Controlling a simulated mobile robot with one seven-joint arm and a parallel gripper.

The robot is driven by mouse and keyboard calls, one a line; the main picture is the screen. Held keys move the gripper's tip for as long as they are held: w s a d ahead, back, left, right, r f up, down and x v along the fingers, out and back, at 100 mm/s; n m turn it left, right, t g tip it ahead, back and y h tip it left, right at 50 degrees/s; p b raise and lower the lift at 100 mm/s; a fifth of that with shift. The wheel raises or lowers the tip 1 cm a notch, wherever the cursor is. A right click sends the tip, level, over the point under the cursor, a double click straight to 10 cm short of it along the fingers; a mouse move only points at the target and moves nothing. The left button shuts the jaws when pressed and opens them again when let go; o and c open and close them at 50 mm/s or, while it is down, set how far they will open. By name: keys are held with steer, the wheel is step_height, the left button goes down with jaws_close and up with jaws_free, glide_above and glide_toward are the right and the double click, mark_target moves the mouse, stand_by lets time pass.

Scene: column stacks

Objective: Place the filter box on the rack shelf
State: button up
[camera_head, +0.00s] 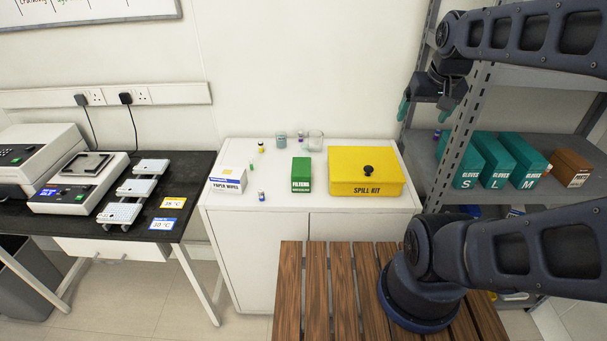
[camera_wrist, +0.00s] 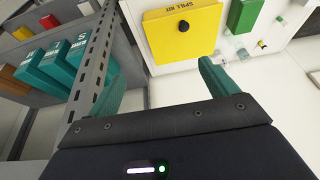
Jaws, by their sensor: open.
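The filter box is a green box labelled FILTERS (camera_head: 301,175), upright on the white cabinet top, between the paper wipes box and the yellow spill kit. It also shows in the wrist view at the upper right (camera_wrist: 243,15). My gripper (camera_head: 425,106) is open and empty, raised in front of the rack post, to the right of the filter box and well apart from it. Its two teal fingers (camera_wrist: 163,82) show wide apart in the wrist view. The rack shelf (camera_head: 545,198) at the right holds teal glove boxes and a brown box.
The yellow spill kit (camera_head: 366,173) stands right of the filter box. A white wipes box (camera_head: 228,181), small vials and glass beakers (camera_head: 315,141) stand near it. A perforated rack post (camera_head: 462,130) stands beside my gripper. A black bench (camera_head: 140,217) with instruments is at left.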

steer(key=w+a+f+g, duration=0.2)
steer(key=w+a, duration=0.4)
steer(key=w, duration=0.1)
steer(key=g, duration=0.7)
glide_toward(301, 166)
steer(key=shift+s+f, duration=0.65)
steer(key=shift+f, duration=0.25)
steer(key=x, duration=0.5)
steer(key=shift+w+x, duration=0.15)
steer(key=shift+x, duration=1.25)
steer(key=shift+w+x, duration=0.1)
steer(key=shift+x, duration=1.3)
steer(key=shift+f, duration=0.4)
